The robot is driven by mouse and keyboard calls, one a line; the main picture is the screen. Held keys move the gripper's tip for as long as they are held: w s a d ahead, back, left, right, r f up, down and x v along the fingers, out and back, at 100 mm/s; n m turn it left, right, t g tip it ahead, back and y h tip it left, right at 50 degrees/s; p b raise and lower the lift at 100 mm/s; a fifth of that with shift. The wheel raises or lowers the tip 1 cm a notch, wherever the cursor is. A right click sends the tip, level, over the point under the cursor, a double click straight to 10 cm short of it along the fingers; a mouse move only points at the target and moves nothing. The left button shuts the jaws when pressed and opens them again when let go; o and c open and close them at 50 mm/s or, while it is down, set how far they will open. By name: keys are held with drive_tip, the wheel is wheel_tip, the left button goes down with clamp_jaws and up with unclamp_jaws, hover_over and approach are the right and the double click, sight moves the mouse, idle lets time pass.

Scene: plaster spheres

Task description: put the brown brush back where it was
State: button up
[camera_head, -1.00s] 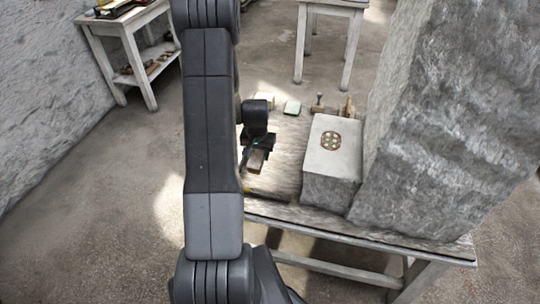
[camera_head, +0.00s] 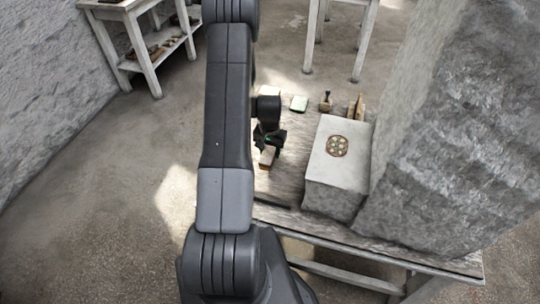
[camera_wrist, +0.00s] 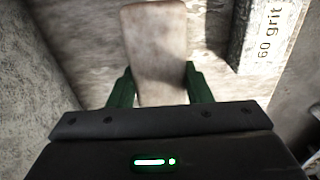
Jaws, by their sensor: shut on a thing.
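My gripper (camera_head: 268,146) is shut on a blocky, worn brown piece, which I take to be the brown brush (camera_head: 267,158). It is over the left part of the wooden bench top. In the wrist view the brush (camera_wrist: 155,45) sits between the two green fingers and points away from my gripper (camera_wrist: 158,85). Its bristles are not visible. I cannot tell whether its far end touches the surface below.
A grey block (camera_wrist: 264,35) marked "60 grit" lies to the right of the brush. A stone block with a round pattern (camera_head: 322,187) and a large rough stone (camera_head: 455,130) fill the bench's right.

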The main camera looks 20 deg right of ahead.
sight(270, 149)
drive_tip(key=shift+f, duration=1.5)
drive_tip(key=shift+f, duration=0.1)
drive_tip(key=o, duration=1.1)
drive_tip(key=shift+c, duration=0.2)
wheel_tip(270, 149, up, 12)
drive_tip(key=shift+r+b, duration=0.1)
drive_tip(key=shift+b, duration=0.3)
